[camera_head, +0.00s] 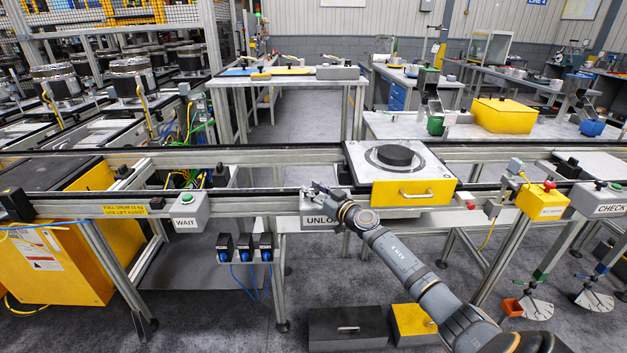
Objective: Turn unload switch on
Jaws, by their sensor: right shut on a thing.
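The unload switch box (312,207) is a grey box with a partly covered "UNLO…" label, mounted on the front rail of the conveyor near the picture's middle. My right gripper (318,190) is at the top of this box, its arm coming in from the lower right. Its fingers are small in view and shut at the switch on the box. The switch itself is hidden by the gripper, so its position cannot be told. My left gripper is not in view.
A yellow-fronted pallet (412,192) with a black disc (396,155) sits on the conveyor just right of the gripper. A WAIT box (188,212) is to the left, a CHECK box (600,198) far right. A black case (347,328) lies on the floor below.

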